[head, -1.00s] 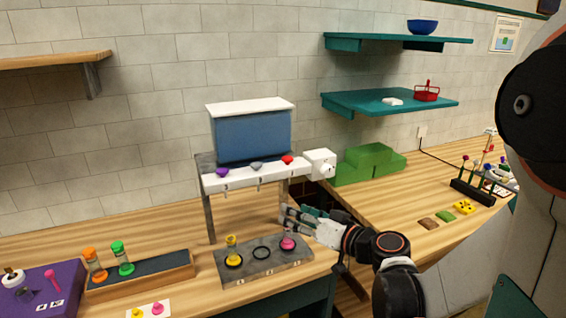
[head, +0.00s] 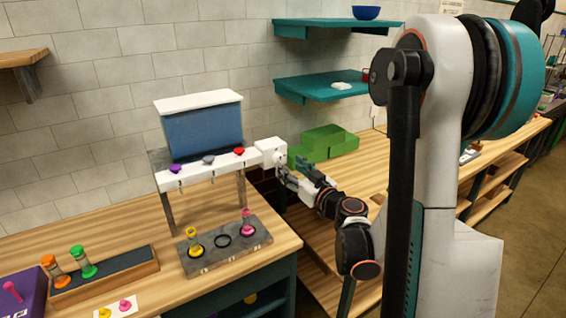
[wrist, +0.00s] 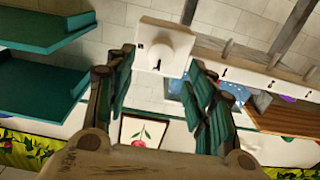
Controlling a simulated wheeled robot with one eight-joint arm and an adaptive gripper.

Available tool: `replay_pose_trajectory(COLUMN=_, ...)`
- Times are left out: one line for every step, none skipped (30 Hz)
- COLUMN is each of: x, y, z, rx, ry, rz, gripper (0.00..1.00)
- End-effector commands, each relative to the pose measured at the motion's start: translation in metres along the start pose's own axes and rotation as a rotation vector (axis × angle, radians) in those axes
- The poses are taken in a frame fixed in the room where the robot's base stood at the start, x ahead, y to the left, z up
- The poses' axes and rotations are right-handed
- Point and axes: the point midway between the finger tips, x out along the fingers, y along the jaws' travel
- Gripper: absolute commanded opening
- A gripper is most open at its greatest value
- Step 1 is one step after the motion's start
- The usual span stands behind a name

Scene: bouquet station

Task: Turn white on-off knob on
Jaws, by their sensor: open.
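The white on-off knob (wrist: 159,52) is a round white piece on the front of a white box at the right end of the dispenser. In the head view the white box (head: 268,148) shows, with the knob small and partly covered by my gripper (head: 290,170). My gripper is raised in front of and just below the box. In the wrist view my gripper (wrist: 160,80) is open and empty, with its fingers spread to either side below the knob. I see no clear contact. A small dark mark sits beside the knob on the box.
The dispenser's blue tank (head: 204,132) stands over a grey tray (head: 225,250) with yellow and pink flasks. A wooden rack (head: 105,276) with orange and green flasks is at left. Green blocks (head: 325,146) and teal shelves (head: 335,86) lie right of the knob.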

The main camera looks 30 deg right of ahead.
Motion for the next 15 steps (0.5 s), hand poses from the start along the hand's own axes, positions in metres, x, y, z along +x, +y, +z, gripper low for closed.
replay_pose_trajectory(x=0.01, y=-0.001, z=0.0, rx=0.0, ry=0.0, rz=-0.002, gripper=0.5)
replay_pose_trajectory(x=0.015, y=-0.001, z=0.0, rx=0.0, ry=0.0, rz=-0.003, gripper=0.5)
replay_pose_trajectory(x=0.022, y=-0.001, z=0.0, rx=0.0, ry=0.0, rz=-0.002, gripper=0.5)
replay_pose_trajectory(x=0.026, y=-0.001, z=0.0, rx=0.0, ry=0.0, rz=-0.002, gripper=0.5)
replay_pose_trajectory(x=0.03, y=-0.001, z=0.0, rx=0.0, ry=0.0, rz=-0.002, gripper=0.5)
replay_pose_trajectory(x=0.035, y=-0.001, z=0.0, rx=0.0, ry=0.0, rz=-0.002, gripper=0.5)
replay_pose_trajectory(x=0.038, y=-0.001, z=0.0, rx=0.0, ry=0.0, rz=-0.002, gripper=0.5)
replay_pose_trajectory(x=0.041, y=-0.001, z=0.0, rx=0.0, ry=0.0, rz=-0.002, gripper=0.5)
replay_pose_trajectory(x=0.044, y=0.0, z=0.0, rx=0.0, ry=0.0, rz=-0.001, gripper=0.5)
replay_pose_trajectory(x=0.046, y=0.0, z=0.0, rx=0.0, ry=0.0, rz=-0.001, gripper=0.5)
replay_pose_trajectory(x=0.048, y=0.0, z=0.0, rx=0.0, ry=0.0, rz=-0.001, gripper=0.5)
replay_pose_trajectory(x=0.049, y=0.0, z=0.0, rx=0.0, ry=0.0, rz=0.0, gripper=0.5)
replay_pose_trajectory(x=0.05, y=0.0, z=0.0, rx=0.0, ry=0.0, rz=0.0, gripper=0.5)
replay_pose_trajectory(x=0.051, y=0.0, z=0.0, rx=0.0, ry=0.0, rz=0.0, gripper=0.5)
replay_pose_trajectory(x=0.051, y=0.0, z=0.0, rx=0.0, ry=0.0, rz=0.0, gripper=0.5)
